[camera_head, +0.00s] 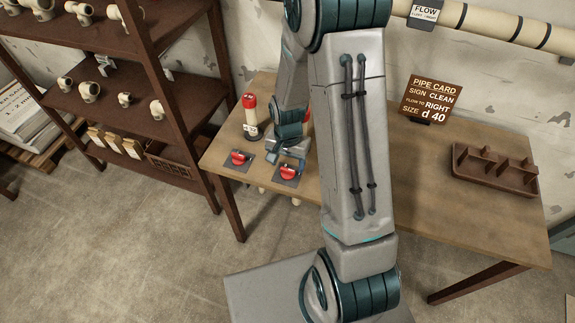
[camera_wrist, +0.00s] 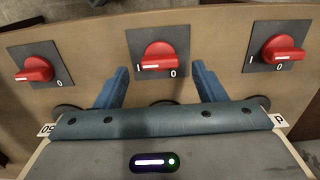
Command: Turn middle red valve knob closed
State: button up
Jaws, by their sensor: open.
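The middle red valve knob (camera_wrist: 158,57) sits on a square grey plate marked I and 0, in the top centre of the wrist view. Its white mark lies level, on the I side. My gripper (camera_wrist: 160,70) is open and empty. Its two blue fingers stand apart, one on either side of the knob's lower part, with no contact visible. In the head view the knob (camera_head: 289,172) shows just in front of my gripper (camera_head: 290,156). The left knob (camera_wrist: 33,69) and right knob (camera_wrist: 283,48) flank it in the wrist view.
The wooden table (camera_head: 420,205) carries a red-capped cylinder (camera_head: 250,115), a sign card (camera_head: 431,100) and a brown divided tray (camera_head: 495,170). A shelf of pipe fittings (camera_head: 150,70) stands at the left. My arm hides part of the table.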

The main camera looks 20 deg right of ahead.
aim_at(288, 172)
jog(key=shift+f, duration=1.2)
jog(key=c, duration=1)
